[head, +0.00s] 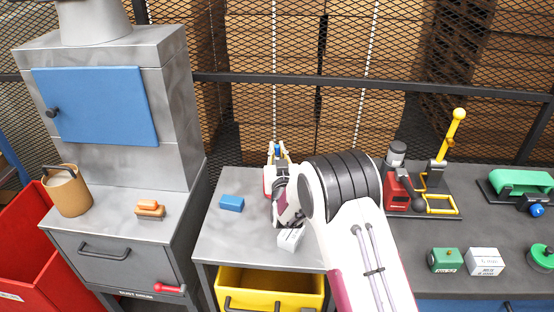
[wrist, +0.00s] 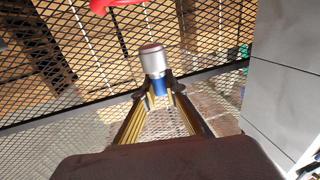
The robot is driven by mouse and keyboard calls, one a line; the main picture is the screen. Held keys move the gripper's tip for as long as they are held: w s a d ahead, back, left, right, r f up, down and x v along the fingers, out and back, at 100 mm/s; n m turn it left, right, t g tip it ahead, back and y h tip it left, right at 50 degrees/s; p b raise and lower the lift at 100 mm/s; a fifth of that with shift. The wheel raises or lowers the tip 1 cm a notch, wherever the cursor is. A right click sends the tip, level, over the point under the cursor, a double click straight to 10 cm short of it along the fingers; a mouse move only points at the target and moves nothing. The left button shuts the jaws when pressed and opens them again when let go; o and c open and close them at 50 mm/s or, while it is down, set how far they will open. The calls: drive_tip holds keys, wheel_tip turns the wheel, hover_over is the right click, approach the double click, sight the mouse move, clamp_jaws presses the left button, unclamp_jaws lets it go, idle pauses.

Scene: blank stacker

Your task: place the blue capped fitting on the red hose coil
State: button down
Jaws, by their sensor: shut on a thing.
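My gripper (wrist: 156,88) is shut on the blue capped fitting (wrist: 153,62), a silver cylinder with a blue section between the fingertips. No coil is recognisable in the head view.
A blue block (head: 231,203) and a white box (head: 290,238) lie on the middle bench, above a yellow drawer (head: 270,290). A grey cabinet (head: 120,130) stands left. A yellow-levered press (head: 437,180), green box (head: 445,260) and white carton (head: 486,262) stand right. Mesh fencing closes the back.

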drive_tip(key=shift+f, duration=1.8)
drive_tip(key=shift+f, duration=0.15)
drive_tip(key=c, duration=2.1)
unclamp_jaws()
drive_tip(key=shift+s, duration=0.1)
drive_tip(key=shift+s+d, duration=0.4)
drive_tip(key=shift+s, duration=1.55)
drive_tip(key=shift+s+d, duration=0.35)
drive_tip(key=shift+s, duration=1.55)
drive_tip(key=shift+s+d, duration=0.4)
drive_tip(key=shift+s, duration=1.55)
